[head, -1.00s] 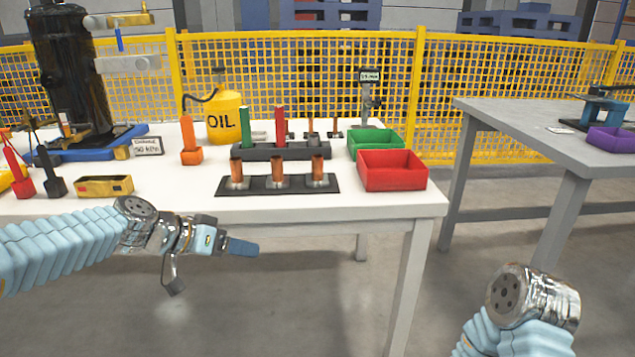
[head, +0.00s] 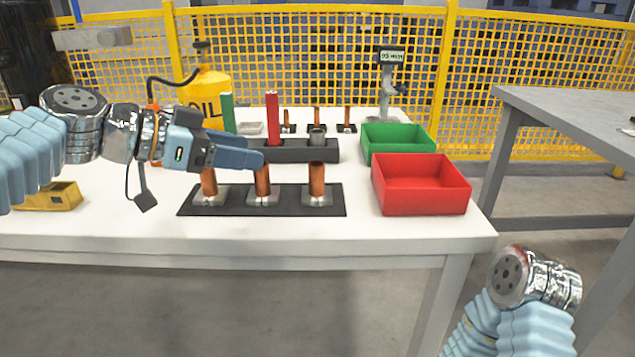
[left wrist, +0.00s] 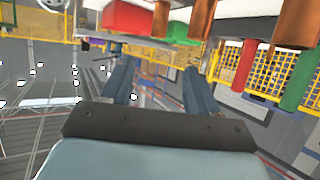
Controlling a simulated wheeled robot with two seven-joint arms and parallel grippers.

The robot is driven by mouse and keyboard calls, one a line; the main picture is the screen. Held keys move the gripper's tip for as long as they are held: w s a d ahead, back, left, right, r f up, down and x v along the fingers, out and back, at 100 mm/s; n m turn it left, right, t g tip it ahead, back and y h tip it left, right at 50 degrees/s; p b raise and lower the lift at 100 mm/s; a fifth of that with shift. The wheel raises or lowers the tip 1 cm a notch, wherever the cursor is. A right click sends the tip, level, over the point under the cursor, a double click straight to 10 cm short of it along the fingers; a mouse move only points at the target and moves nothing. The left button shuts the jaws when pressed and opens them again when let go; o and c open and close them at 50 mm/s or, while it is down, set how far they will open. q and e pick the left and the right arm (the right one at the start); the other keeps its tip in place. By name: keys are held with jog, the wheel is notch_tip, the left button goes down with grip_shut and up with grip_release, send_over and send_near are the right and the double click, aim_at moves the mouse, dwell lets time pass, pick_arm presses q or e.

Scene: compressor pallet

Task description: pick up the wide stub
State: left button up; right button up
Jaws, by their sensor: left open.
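Three copper stubs stand upright in metal bases on a black mat (head: 290,208) near the table's front: a left one (head: 209,184), a middle one (head: 263,182) and a right one (head: 317,178). Their widths look alike, so I cannot tell which is the wide stub. My left gripper (head: 255,161) is open and empty. Its fingers reach in from the left at stub-top height and cover the top of the middle stub in the head view. In the left wrist view, which is upside down, the fingers (left wrist: 158,85) are spread with nothing between. My right gripper is out of view.
A red bin (head: 420,195) and a green bin (head: 398,141) stand to the right. Behind the mat is a dark rack (head: 300,150) with a red post (head: 273,118) and a green post (head: 228,113). Smaller copper pieces (head: 317,118) stand farther back. A yellow oil can (head: 205,90) is behind my gripper.

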pick_arm(q)
jog(key=p, duration=0.1)
send_near(310, 165)
jog(key=x, duration=0.3)
jog(key=shift+w+d, duration=0.25)
jog(key=shift+w, duration=0.05)
jog(key=p+x, duration=0.1)
jog(key=x, duration=0.3)
jog(key=shift+d+f, duration=0.15)
jog(key=shift+d, duration=0.15)
jog(key=shift+w+d+f, duration=0.15)
jog(key=shift+d+f, duration=0.05)
jog(key=shift+d, duration=0.05)
jog(key=shift+c, duration=0.4)
grip_shut()
